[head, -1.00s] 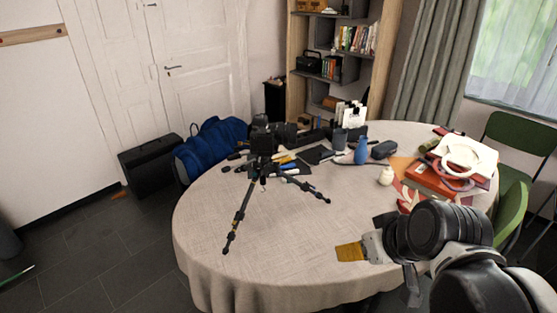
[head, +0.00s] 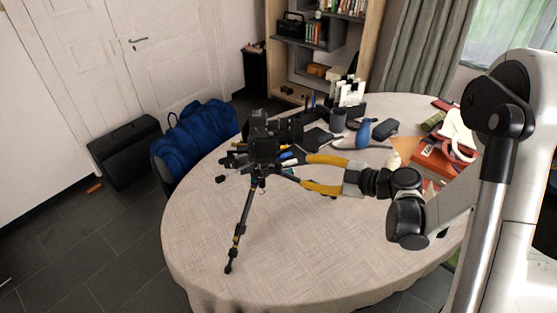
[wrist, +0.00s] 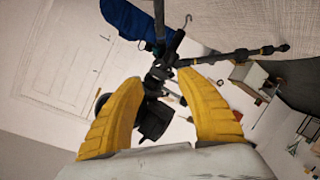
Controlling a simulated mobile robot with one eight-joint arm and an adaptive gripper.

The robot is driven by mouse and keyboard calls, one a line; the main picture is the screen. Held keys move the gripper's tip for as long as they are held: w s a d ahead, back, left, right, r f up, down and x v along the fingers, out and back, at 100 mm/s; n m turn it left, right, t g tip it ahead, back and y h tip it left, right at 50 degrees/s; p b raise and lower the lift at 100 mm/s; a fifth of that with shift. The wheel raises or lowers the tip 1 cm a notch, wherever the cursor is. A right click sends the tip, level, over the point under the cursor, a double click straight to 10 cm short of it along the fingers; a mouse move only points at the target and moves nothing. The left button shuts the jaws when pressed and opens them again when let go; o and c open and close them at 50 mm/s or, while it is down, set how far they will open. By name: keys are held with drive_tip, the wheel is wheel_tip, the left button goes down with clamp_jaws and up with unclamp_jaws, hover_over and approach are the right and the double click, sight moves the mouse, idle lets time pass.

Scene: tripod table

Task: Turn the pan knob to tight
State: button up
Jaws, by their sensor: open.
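A black tripod (head: 243,215) stands on the round table with a black camera (head: 263,138) on its head. The pan knob is too small and dark to tell apart from the tripod head. My gripper (head: 305,172) is open, its yellow fingers pointing left at the tripod head from the right, one above the other. In the wrist view, upside down, the fingers of my gripper (wrist: 160,79) lie on either side of the tripod's dark hub, with the camera (wrist: 153,119) showing between them. I cannot tell whether either finger touches the tripod.
The table (head: 330,245) has a light cloth, bare at the front. Behind the tripod lie tools, a blue blower (head: 364,133) and a dark cup (head: 338,120). Red boxes (head: 437,160) lie at the right. A blue bag (head: 195,137) is left of the table.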

sight(280, 167)
drive_tip(key=b+x, duration=0.2)
drive_tip(key=x, duration=0.8)
drive_tip(key=shift+a+f+b, duration=0.1)
drive_tip(key=shift+b, duration=0.2)
clamp_jaws()
